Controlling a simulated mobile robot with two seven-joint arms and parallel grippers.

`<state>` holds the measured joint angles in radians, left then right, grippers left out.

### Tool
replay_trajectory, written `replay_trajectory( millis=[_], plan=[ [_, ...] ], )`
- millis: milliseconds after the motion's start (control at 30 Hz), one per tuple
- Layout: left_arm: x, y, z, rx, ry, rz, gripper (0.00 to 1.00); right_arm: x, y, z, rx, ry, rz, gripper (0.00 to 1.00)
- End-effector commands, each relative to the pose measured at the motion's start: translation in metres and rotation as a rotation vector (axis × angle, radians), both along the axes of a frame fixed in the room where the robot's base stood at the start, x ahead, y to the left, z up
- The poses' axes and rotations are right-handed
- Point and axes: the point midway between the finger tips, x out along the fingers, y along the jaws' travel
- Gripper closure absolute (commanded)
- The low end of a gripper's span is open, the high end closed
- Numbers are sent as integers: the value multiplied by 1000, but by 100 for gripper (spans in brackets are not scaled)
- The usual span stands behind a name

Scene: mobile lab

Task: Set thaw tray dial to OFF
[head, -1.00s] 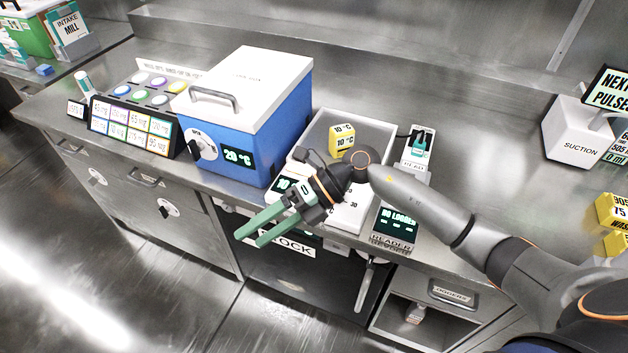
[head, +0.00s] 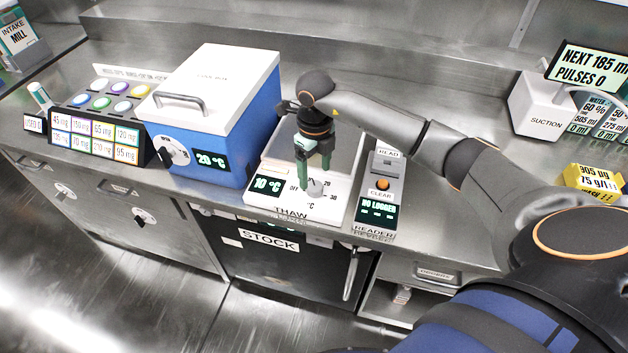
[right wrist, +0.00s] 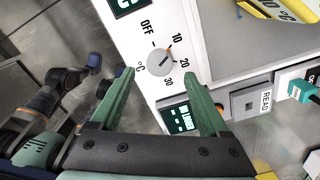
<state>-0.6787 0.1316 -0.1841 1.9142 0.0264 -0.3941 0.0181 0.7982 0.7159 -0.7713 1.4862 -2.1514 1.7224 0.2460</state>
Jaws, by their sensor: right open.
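The thaw tray (head: 345,205) is a white unit with a dial (head: 315,187) on its front panel. Its display (head: 267,185) reads 10 °C. In the right wrist view the round grey dial (right wrist: 160,62) is surrounded by the marks OFF, 10, 20 and 30 °C, and its orange pointer line is toward 10. My right gripper (head: 314,178) is open, pointing down over the dial. In the right wrist view its green fingers (right wrist: 158,76) lie on either side of the dial; I cannot tell whether they touch it.
The blue cool box (head: 215,120), with its own dial and 20 °C display, stands left of the tray. The logger reader (head: 381,195) stands close on the right.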

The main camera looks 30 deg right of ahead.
Motion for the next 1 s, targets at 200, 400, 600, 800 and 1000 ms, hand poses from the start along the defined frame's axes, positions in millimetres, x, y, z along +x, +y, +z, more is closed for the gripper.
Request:
replay_trajectory(
  millis=[200, 400, 600, 800, 1000],
  plan=[
    [0, 0, 4, 0, 0, 0, 100, 0, 1, -35, 1, 2, 0, 21],
    [0, 0, 4, 0, 0, 0, 100, 0, 1, -47, 2, 0, 1, 21],
    [0, 0, 4, 0, 0, 0, 100, 0, 0, -48, 1, -1, 1, 21],
    [0, 0, 4, 0, 0, 0, 100, 0, 1, -47, 2, 0, 1, 37],
    [0, 0, 4, 0, 0, 0, 100, 0, 1, -47, 2, 0, 1, 59]
  ],
)
